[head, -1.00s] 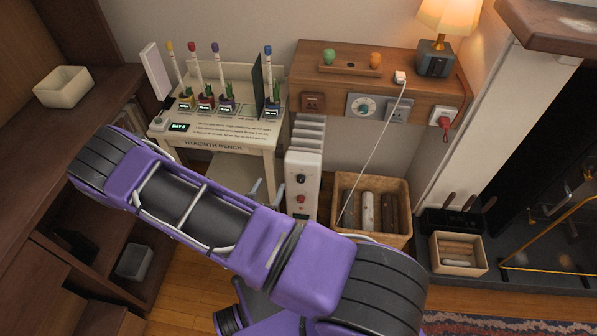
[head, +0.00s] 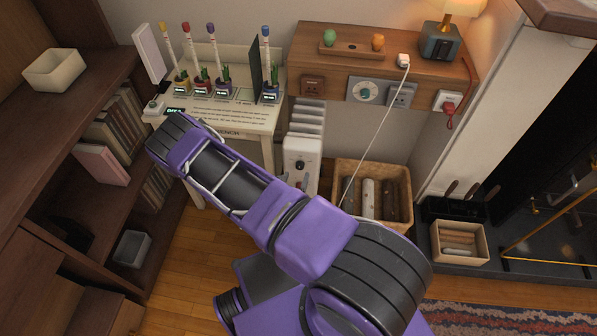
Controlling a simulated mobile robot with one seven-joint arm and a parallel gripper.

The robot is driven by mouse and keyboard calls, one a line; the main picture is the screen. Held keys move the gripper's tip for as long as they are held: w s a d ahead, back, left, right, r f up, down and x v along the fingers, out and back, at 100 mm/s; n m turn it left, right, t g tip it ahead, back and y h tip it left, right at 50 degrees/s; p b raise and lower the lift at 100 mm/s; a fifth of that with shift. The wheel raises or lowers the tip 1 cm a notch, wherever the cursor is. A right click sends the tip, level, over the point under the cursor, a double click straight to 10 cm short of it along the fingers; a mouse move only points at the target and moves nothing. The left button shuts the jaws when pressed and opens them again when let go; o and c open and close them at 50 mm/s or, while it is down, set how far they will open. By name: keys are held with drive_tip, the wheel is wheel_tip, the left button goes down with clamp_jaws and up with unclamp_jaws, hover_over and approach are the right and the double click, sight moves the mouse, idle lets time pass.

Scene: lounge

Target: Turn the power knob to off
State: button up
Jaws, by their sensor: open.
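A white heater (head: 304,147) with a finned top stands between the bench and the log basket. On its front is a black upper knob (head: 300,165). The lower red knob is mostly or wholly hidden behind my arm and gripper. I cannot read any marking that names the power knob.
The hyacinth bench (head: 262,119) with several plant pots is left of the heater. A log basket (head: 396,167) stands close on its right. A white cord (head: 377,131) hangs from the wooden cabinet (head: 437,75) into the basket area. Bookshelves (head: 118,55) line the left.

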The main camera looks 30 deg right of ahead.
sight(299, 168)
drive_tip(key=x, duration=0.5)
drive_tip(key=shift+b, duration=0.3)
drive_tip(key=shift+a, duration=0.1)
clamp_jaws()
